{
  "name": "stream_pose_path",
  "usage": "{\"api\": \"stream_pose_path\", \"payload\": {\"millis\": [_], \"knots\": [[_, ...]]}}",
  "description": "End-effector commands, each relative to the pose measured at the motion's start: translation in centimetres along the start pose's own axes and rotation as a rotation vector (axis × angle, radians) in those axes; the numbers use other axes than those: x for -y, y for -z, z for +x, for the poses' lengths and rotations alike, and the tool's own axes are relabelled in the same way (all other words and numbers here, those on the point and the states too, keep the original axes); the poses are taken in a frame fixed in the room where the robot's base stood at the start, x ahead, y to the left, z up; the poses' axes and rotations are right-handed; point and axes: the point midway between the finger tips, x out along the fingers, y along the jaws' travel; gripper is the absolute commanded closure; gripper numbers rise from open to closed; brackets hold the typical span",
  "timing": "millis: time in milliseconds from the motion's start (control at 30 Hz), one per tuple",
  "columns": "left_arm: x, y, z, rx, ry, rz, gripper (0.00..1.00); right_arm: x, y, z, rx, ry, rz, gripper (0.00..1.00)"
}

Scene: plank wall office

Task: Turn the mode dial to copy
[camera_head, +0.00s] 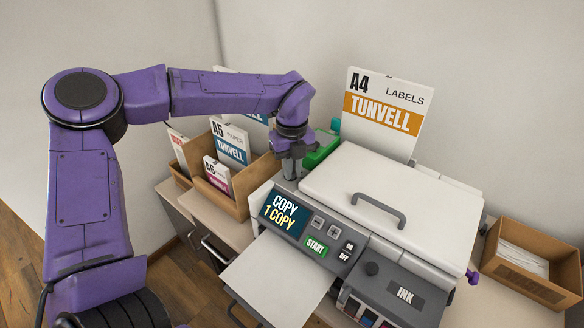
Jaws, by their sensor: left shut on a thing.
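The printer's grey control panel (315,236) faces me, with a screen (285,214) that reads "COPY 1 COPY". My left gripper (290,172) points down at the panel's far left end, just beyond the screen. It is shut on what seems to be the mode dial, which the fingers hide almost wholly; its pointer cannot be read. My right gripper is not in view.
The white printer lid (384,190) with a grey handle (380,210) is closed. A dark knob (372,268) stands near the INK cover (405,294). Paper boxes (231,147) in a cardboard tray stand left, close to my arm. An open carton (526,262) stands right.

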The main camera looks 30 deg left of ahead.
Motion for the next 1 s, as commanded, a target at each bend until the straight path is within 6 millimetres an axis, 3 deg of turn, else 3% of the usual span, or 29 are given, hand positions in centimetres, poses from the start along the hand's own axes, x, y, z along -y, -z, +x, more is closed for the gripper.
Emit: {"api": "stream_pose_path", "payload": {"millis": [33, 100, 467, 800, 1000], "knots": [[0.1, -0.1, -0.3, 0.005, 0.006, -0.002, 0.84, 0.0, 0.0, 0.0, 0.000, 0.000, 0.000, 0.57], [0.1, -0.1, -0.2, 0.004, 0.006, -0.002, 0.62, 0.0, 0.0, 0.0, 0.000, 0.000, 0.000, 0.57], [0.1, -0.1, -0.7, 0.003, 0.004, -0.001, 0.62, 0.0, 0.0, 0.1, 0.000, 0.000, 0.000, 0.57], [0.1, -0.1, -8.2, 0.006, 0.006, -0.001, 0.62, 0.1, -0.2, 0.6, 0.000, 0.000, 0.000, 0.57], [0.0, -0.1, -10.5, 0.004, 0.004, -0.001, 0.62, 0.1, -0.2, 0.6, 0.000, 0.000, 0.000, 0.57]]}}
